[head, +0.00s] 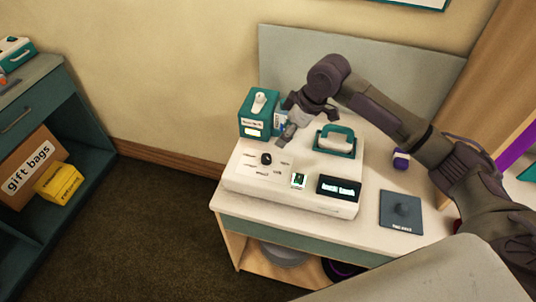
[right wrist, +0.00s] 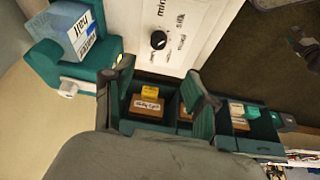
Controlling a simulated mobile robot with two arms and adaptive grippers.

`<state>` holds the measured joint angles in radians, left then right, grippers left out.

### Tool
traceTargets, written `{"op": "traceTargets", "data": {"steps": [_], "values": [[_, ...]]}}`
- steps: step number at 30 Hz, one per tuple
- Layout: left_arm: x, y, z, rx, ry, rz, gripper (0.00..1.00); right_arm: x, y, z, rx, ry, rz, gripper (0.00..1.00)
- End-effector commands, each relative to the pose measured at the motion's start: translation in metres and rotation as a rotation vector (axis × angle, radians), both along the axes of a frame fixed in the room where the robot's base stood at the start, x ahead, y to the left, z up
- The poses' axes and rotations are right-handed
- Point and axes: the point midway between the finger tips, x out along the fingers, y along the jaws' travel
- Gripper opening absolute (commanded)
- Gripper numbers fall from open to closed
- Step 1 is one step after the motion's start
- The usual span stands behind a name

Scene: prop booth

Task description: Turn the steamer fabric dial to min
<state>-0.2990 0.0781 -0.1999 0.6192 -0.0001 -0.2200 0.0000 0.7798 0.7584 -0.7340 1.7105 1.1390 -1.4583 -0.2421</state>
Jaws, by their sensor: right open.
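The white steamer base (head: 250,185) sits on the table. Its black round fabric dial (head: 266,158) is on the left part of the top face, with small labels around it. In the right wrist view the dial (right wrist: 158,39) lies just beyond the fingertips, and a "min" label (right wrist: 161,8) shows near it. I cannot tell clearly where the dial points. My right gripper (head: 293,121) is above the back of the base, open and empty, apart from the dial. Its two fingers also show in the right wrist view (right wrist: 160,72). My left gripper is not in view.
A teal unit (head: 252,129) stands behind the base, close to the right gripper. A teal-and-white iron (head: 336,141), a green button (head: 298,180) and a dark display (head: 339,187) are on the base. A dark plate (head: 401,222) lies right. A teal shelf (head: 84,160) stands left.

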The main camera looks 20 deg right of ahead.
Motion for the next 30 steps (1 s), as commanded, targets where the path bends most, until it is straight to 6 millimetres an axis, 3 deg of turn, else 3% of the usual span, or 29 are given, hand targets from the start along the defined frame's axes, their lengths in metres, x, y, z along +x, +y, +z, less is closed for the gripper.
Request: {"op": "traceTargets", "data": {"steps": [5,21,30], "values": [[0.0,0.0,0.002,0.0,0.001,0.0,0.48,0.005,0.0,-0.003,0.003,0.004,-0.001,0.57],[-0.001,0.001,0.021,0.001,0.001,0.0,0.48,0.029,0.031,-0.099,0.001,0.003,-0.002,0.57],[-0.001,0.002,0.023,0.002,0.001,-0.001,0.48,0.035,0.038,-0.123,0.0,0.0,-0.001,0.57]]}}
